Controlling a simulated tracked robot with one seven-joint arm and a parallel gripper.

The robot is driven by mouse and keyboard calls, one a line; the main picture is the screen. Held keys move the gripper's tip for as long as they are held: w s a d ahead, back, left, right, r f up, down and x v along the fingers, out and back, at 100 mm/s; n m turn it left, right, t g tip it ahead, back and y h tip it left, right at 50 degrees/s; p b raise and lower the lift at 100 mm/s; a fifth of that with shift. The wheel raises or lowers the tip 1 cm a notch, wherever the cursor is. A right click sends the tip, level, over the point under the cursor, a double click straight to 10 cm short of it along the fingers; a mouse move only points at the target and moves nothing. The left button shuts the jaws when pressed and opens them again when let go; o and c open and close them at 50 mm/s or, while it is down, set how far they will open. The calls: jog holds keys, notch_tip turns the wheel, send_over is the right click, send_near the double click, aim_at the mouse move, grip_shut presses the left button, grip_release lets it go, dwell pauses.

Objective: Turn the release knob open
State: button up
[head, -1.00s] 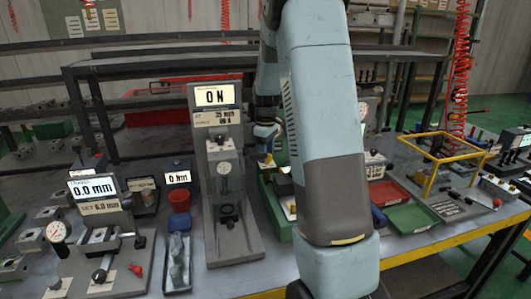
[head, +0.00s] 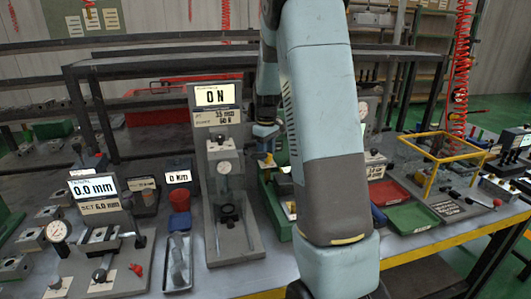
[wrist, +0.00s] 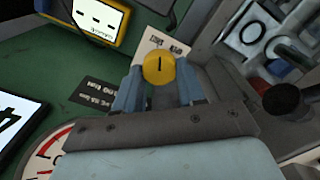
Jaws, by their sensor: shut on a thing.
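The release knob (wrist: 158,67) is a round yellow knob with a dark line mark that stands nearly upright in the wrist view. My gripper (wrist: 158,85) has its two blue-grey fingers on either side of it and is shut on it. A white label (wrist: 160,45) with dark print lies just beyond the knob, and a black label (wrist: 96,97) with light print lies to its left. In the head view my arm hides most of this fixture; the gripper (head: 266,135) shows only in part left of my arm.
A yellow-framed display (wrist: 95,18) stands left of the knob in the wrist view, with a white-faced dial (wrist: 45,150) at lower left. A black knob (wrist: 285,98) stands close on the right. In the head view a tall press stand (head: 214,130) reads 0 N.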

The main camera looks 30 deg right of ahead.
jog(key=m, duration=0.6)
jog(key=shift+d, duration=0.1)
jog(key=m, duration=0.5)
jog(key=shift+m, duration=0.4)
jog(key=o, duration=1.1)
jog(key=shift+c, duration=0.2)
notch_tip(320, 180, up, 14)
jog(key=shift+f, duration=0.15)
dwell(0.3)
